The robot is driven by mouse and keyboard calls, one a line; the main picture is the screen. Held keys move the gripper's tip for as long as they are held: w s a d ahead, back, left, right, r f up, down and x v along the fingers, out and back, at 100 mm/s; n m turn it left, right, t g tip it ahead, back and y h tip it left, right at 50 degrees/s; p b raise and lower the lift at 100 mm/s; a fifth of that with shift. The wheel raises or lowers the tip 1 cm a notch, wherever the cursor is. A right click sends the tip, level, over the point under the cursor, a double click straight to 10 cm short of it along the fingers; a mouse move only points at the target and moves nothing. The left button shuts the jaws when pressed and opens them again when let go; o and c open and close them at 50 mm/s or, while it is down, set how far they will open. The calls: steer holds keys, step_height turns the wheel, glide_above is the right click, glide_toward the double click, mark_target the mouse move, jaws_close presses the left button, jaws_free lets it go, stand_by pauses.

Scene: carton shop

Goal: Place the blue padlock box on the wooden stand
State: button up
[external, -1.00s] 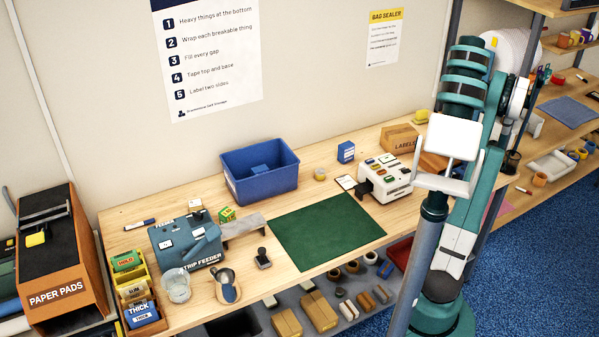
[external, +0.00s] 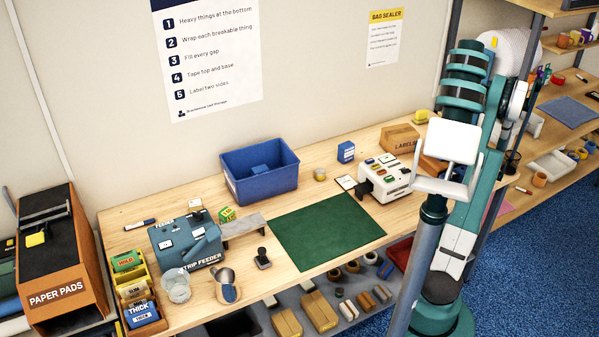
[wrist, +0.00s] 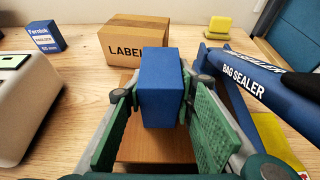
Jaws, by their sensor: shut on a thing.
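My gripper (wrist: 160,92) is shut on a plain blue box (wrist: 160,82), with a green-padded finger on each side. No label shows on the faces in view. The held box is upright over the brown wooden stand (wrist: 155,148); I cannot tell whether its bottom touches. The stand also shows partly behind my arm in the external view (external: 432,163), where my gripper and the held box are hidden. Another blue box, with a white label reading 55 mm (wrist: 45,36), stands on the table at the left; it also shows in the external view (external: 346,151).
A carton marked LABELS (wrist: 133,38) stands just behind the held box. The blue bag sealer arm (wrist: 250,75) is close on the right. A white machine (wrist: 25,105) is on the left. A yellow object (wrist: 217,26) lies at the back. The green mat (external: 325,230) is clear.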

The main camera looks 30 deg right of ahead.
steer(key=shift+f, duration=0.15)
steer(key=o, duration=1)
steer(key=shift+r, duration=0.2)
steer(key=p+v, duration=0.1)
steer(key=v, duration=1.1)
stand_by(0.4)
